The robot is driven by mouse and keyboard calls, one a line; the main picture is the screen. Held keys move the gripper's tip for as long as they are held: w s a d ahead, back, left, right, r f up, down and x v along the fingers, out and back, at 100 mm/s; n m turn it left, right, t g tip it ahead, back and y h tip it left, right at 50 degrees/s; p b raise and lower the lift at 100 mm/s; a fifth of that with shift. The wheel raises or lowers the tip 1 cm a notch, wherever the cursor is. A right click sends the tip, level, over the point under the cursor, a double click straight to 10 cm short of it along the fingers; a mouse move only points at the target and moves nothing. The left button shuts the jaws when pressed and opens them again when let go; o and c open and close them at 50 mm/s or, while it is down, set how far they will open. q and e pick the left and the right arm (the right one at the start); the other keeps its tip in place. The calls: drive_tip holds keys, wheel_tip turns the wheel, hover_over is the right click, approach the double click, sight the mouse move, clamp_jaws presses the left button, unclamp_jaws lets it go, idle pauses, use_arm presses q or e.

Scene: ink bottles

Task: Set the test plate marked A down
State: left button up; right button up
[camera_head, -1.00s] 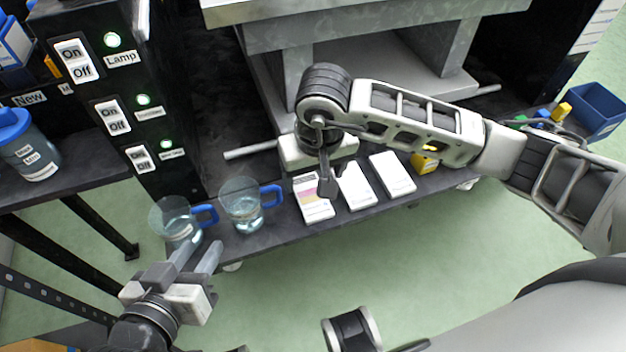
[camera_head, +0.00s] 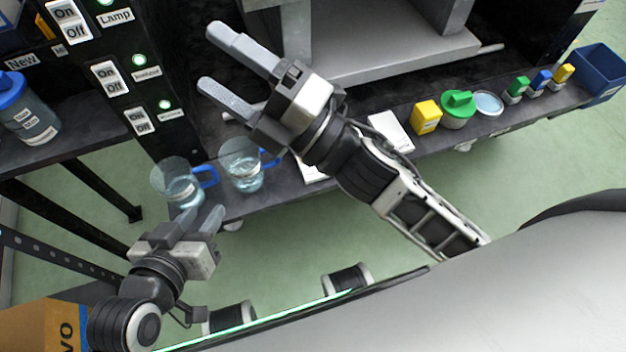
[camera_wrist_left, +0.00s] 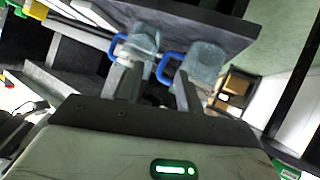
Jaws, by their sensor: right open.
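No letter A can be read on any plate. A white plate (camera_head: 392,131) lies flat on the low dark shelf in the head view, partly behind my right arm. An edge of another white plate (camera_head: 313,172) shows left of that arm; the rest is hidden. My right gripper (camera_head: 209,57) is open and empty, fingers apart, pointing up and left above the shelf. My left gripper (camera_head: 201,210) is open and empty just below the two glass mugs; its parted fingers also show in the left wrist view (camera_wrist_left: 155,85).
Two glass mugs with blue handles (camera_head: 243,165) stand at the shelf's left end. A yellow box (camera_head: 426,117), a green-lidded jar (camera_head: 458,108), a round dish (camera_head: 488,103) and small coloured bottles (camera_head: 541,80) stand to the right. A switch panel (camera_head: 110,75) rises at the left.

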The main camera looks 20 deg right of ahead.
drive_tip(key=d+f+m+h, duration=0.3)
drive_tip(key=f+m+h, duration=0.2)
drive_tip(key=f+m, duration=0.3)
drive_tip(key=d+f+m+h, duration=0.4)
drive_tip(key=f+m+h, duration=0.1)
drive_tip(key=m, duration=0.4)
drive_tip(key=s+d+f+m+g+h, duration=0.1)
drive_tip(key=s+f+m+g, duration=0.4)
drive_tip(key=f+m, duration=0.3)
use_arm(q)
drive_tip(key=s+a+r+y+p, duration=0.1)
drive_tip(key=a+r+p, duration=0.1)
drive_tip(key=r+p, duration=0.5)
drive_tip(key=s+a+r+y+p, duration=0.1)
drive_tip(key=a+r+p, duration=0.1)
drive_tip(key=r+p, duration=0.5)
drive_tip(key=p, duration=0.6)
drive_tip(key=shift+a+r+n, duration=0.2)
drive_tip(key=shift+n, duration=0.1)
use_arm(e)
drive_tip(key=s+d+r+h, duration=0.1)
drive_tip(key=d+r, duration=0.1)
drive_tip(key=r, duration=0.4)
drive_tip(key=s+d+r+h, duration=0.1)
drive_tip(key=d+r, duration=0.1)
drive_tip(key=r, duration=0.5)
drive_tip(key=shift+d+r+h, duration=0.3)
